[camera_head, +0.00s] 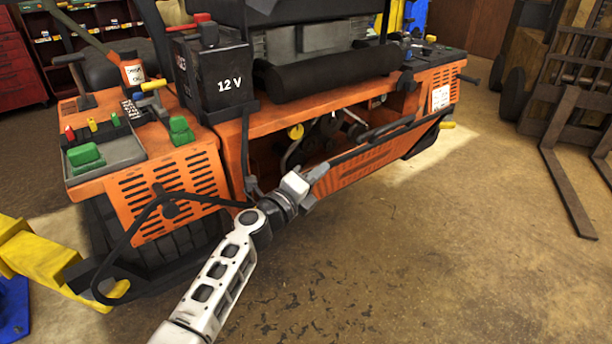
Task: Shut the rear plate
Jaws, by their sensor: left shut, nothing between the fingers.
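The rear plate (365,168) is an orange slotted panel with a black bar along its top edge, low on the back of the orange mower (262,142). It is tilted outward and stands open, with a dark engine bay (318,138) showing behind it. My left gripper (318,177) is shut and empty, at the left end of the plate. I cannot tell whether it touches the plate. Part of the plate's left end is hidden behind the gripper. My right gripper is not in view.
A black 12 V battery (215,85) stands on the mower's left rear. A black hose or bar (135,222) loops out at the left, near my left arm. A yellow lift part (40,262) lies at far left. Forklift tines (562,180) are at right. The floor in front is clear.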

